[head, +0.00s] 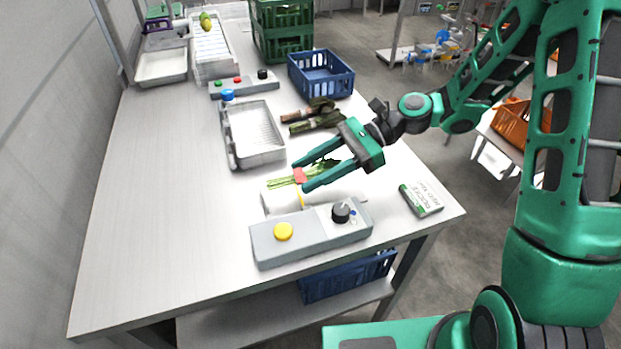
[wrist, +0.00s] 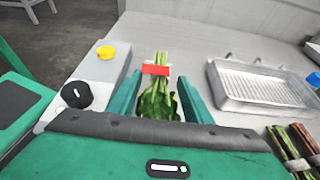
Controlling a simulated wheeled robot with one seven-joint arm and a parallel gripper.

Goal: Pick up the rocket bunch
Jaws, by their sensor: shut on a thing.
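The rocket bunch (head: 283,182), with pale green stems, dark green leaves and a red band, lies between the fingers of my gripper (head: 300,177). In the wrist view the bunch (wrist: 158,103) runs lengthwise between the two green fingers of my gripper (wrist: 158,85), stems pointing away. My gripper is shut on it. The bunch is over a pale block behind the grey control box; I cannot tell whether it touches that block. The fingers partly hide the leaves in the head view.
A grey control box (head: 265,242) with a yellow button and black knob stands in front. A metal tray (head: 233,152) and two other bunches (head: 318,124) lie behind. A blue crate (head: 322,85) is farther back. A small labelled box (head: 421,198) lies right. The table's left side is clear.

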